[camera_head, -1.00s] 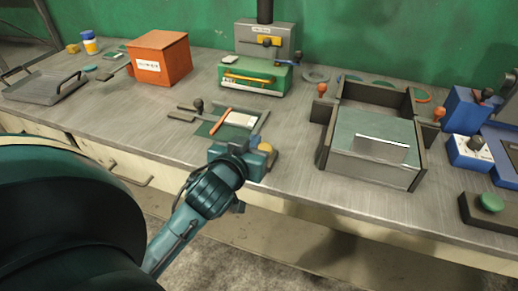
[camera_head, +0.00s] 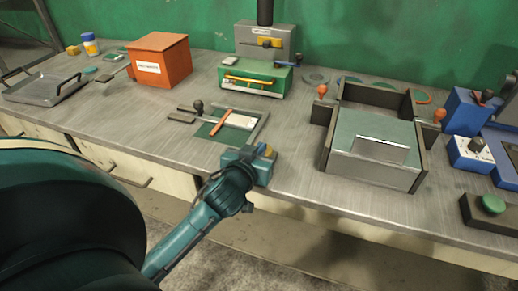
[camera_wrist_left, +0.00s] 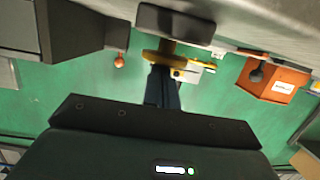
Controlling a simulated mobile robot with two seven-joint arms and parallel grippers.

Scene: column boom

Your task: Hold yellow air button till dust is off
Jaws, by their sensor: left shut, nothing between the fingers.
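The yellow air button (camera_head: 267,150) shows partly behind my left gripper at the bench's front edge. In the left wrist view the yellow button (camera_wrist_left: 165,57) is a round disc on a dark stem, in line with the fingertips. My left gripper (camera_head: 256,154) is shut and empty, with its tips right at the button; I cannot tell whether they press it. Its dark fingers also show in the left wrist view (camera_wrist_left: 160,86). A green plate (camera_head: 206,131) with an orange strip (camera_head: 222,133) lies behind the gripper. I cannot make out dust. My right gripper is not in view.
A dark-walled box fixture (camera_head: 372,152) stands right of the gripper. A green machine (camera_head: 252,79) and an orange box (camera_head: 160,60) stand behind. A green button (camera_head: 493,204) is at far right.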

